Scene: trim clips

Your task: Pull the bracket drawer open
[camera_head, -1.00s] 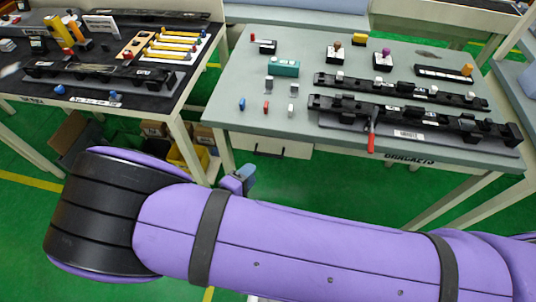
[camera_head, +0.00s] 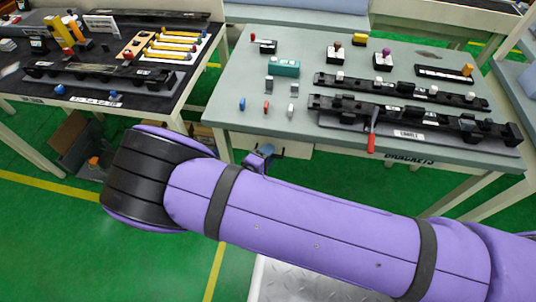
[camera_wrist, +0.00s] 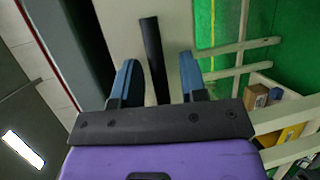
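The bracket drawer (camera_head: 298,151) is a pale front under the near edge of the right-hand table, partly hidden by my gripper and arm in the head view. In the wrist view its pale front (camera_wrist: 125,22) fills the middle, with a dark bar handle (camera_wrist: 152,48) on it. My gripper (camera_wrist: 158,70) is open, its two blue fingers apart on either side of the handle's lower part. I cannot tell whether they touch it. In the head view my gripper (camera_head: 265,152) is small, right at the drawer front. The drawer looks shut.
The grey table (camera_head: 230,95) above carries black trim rails (camera_head: 460,133), a red-handled tool (camera_head: 371,141) and small clips. A black-topped table (camera_head: 20,87) stands left, with boxes (camera_head: 80,145) on the floor beneath. Green floor is open between and in front.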

